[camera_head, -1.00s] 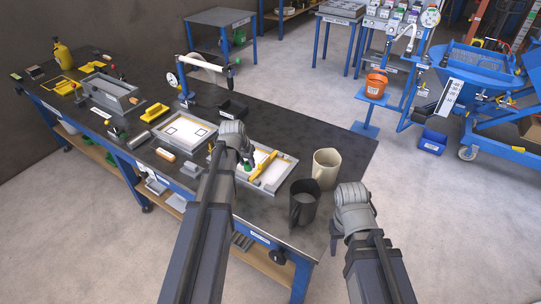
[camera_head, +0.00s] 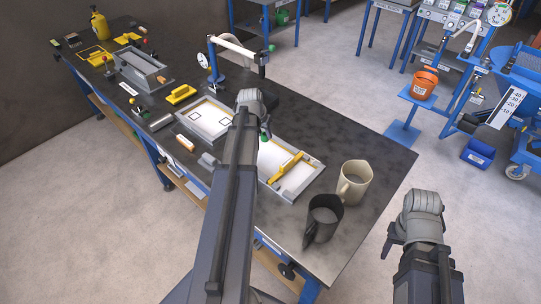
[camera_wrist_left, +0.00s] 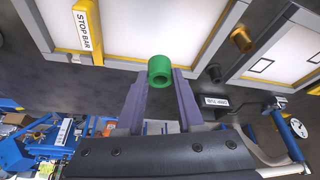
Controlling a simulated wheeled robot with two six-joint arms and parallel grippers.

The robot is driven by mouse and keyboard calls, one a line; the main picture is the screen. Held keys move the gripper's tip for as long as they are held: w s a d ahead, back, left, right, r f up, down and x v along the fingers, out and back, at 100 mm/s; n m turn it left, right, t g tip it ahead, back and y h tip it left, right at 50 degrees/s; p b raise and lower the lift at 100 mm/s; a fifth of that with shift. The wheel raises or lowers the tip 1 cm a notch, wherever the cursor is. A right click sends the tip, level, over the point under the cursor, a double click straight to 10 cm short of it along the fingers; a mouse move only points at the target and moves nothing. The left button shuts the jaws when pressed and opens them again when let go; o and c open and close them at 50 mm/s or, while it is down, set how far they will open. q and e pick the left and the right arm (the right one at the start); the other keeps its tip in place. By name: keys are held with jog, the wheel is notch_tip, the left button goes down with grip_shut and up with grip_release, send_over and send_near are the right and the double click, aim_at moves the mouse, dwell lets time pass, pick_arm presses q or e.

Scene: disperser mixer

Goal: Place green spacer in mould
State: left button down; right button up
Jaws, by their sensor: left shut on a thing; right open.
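My left gripper (camera_wrist_left: 160,95) is shut on the green spacer (camera_wrist_left: 161,70), a short ring with a hole, held at the fingertips. In the head view the spacer (camera_head: 266,135) is mostly hidden behind my left wrist. It is near the far left corner of a white framed tray (camera_head: 296,192) with a yellow stop bar (camera_head: 285,168). In the left wrist view the stop bar (camera_wrist_left: 88,30) lies across the tray's left part, and the spacer overlaps the frame edge; its height is unclear. My right gripper (camera_head: 394,240) is open and empty, off the bench's right side.
A second framed tray (camera_head: 205,118) with square marks lies left of the first. A cream jug (camera_head: 355,182) and a dark jug (camera_head: 323,220) stand by the bench's right edge. The bench's far right is clear.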

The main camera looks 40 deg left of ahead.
aim_at(266, 153)
pick_arm(q)
jog(key=shift+f+b, duration=4.05)
jog(key=shift+f, duration=0.45)
jog(key=shift+f, duration=0.25)
jog(key=c, duration=0.5)
grip_release()
jog(key=shift+r, duration=0.1)
jog(key=shift+c, duration=0.2)
jog(key=shift+s+r+p, duration=0.2)
jog(key=shift+r+p, duration=0.4)
jog(key=shift+r, duration=0.1)
jog(key=a+p+v, duration=0.1)
jog(key=p+v, duration=0.9)
jog(key=shift+s+d+r, duration=0.2)
jog(key=shift+d+r, duration=0.2)
jog(key=shift+d, duration=0.1)
